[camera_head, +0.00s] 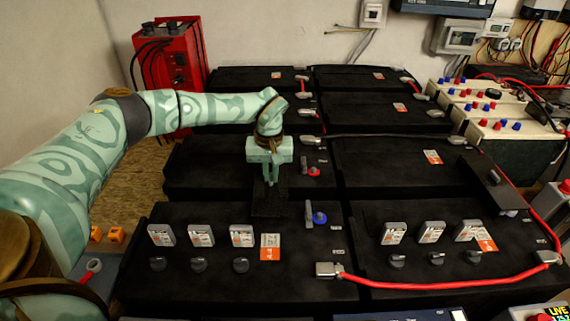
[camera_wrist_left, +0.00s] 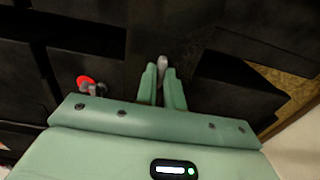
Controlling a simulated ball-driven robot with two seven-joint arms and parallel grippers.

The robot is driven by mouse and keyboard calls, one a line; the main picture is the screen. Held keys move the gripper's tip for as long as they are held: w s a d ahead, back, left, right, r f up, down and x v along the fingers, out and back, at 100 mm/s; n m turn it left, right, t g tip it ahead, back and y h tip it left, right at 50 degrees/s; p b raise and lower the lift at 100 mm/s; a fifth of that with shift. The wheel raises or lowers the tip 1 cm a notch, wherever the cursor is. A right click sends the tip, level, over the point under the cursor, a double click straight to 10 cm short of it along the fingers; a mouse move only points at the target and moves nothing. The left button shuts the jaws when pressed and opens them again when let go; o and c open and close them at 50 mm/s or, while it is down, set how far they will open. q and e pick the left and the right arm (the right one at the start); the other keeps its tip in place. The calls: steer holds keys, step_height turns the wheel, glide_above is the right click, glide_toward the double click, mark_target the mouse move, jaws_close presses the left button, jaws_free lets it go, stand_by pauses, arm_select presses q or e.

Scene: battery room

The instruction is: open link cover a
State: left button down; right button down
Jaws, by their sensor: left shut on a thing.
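My left gripper (camera_head: 270,182) reaches down over the near left black battery block. In the left wrist view its two green fingers (camera_wrist_left: 162,88) are closed around a small grey knob (camera_wrist_left: 162,66). A black link cover (camera_head: 268,207) shows directly below the fingers in the head view, partly hidden by them. I cannot tell how far it is tilted. A similar black cover (camera_head: 497,194) with a grey knob sits on the right block. Which one bears the letter a is not readable. My right gripper is not in view.
A blue terminal (camera_head: 320,217) and a red terminal (camera_head: 314,171) stand just right of the gripper. A red box (camera_head: 172,60) stands at the back left.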

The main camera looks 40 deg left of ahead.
mark_target(270, 177)
arm_select(q)
steer(key=shift+a, duration=0.1)
steer(key=c, duration=1.5)
jaws_free()
